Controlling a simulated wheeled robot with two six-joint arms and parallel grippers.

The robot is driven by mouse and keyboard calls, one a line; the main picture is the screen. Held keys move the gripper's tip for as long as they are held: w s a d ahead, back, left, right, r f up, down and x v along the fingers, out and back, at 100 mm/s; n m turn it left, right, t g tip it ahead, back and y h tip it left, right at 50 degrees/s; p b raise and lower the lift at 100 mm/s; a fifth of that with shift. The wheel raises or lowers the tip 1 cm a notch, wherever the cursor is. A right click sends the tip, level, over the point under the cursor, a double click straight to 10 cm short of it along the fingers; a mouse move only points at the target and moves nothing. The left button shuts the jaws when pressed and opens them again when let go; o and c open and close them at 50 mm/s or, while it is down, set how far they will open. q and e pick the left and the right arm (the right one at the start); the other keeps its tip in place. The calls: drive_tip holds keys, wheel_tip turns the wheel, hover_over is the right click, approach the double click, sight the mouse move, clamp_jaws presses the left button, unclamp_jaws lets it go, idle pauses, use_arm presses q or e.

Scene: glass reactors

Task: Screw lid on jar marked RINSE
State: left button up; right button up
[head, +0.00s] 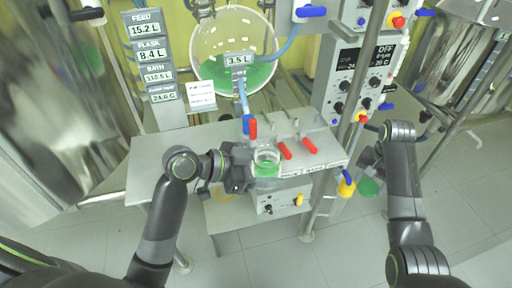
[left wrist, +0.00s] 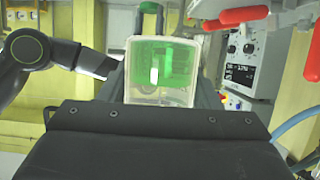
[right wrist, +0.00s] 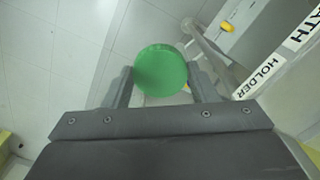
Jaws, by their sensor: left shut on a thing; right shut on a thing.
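A clear jar (head: 267,160) with green contents stands at the front of the grey shelf in the head view. My left gripper (head: 250,168) is shut on the jar from the left. The left wrist view shows the jar (left wrist: 161,72) between the two fingers; no RINSE mark can be read on it. A round green lid (right wrist: 161,70) is held between the fingers of my right gripper (right wrist: 161,88). In the head view the lid (head: 369,187) hangs right of the shelf, well apart from the jar and lower than it.
A metal post (head: 330,190) with a yellow-and-blue fitting (head: 346,185) stands between jar and lid. A round glass reactor (head: 235,50) hangs behind. Floor is open at right.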

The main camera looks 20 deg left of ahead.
use_arm(q)
drive_tip(key=s+d+f+m+g+h, duration=0.2)
drive_tip(key=d+f+m+g, duration=0.2)
drive_tip(key=f+m+g, duration=0.1)
drive_tip(key=shift+s+d+f+m+g, duration=0.15)
drive_tip(key=shift+d+f+m+g, duration=0.2)
drive_tip(key=shift+f+g, duration=0.3)
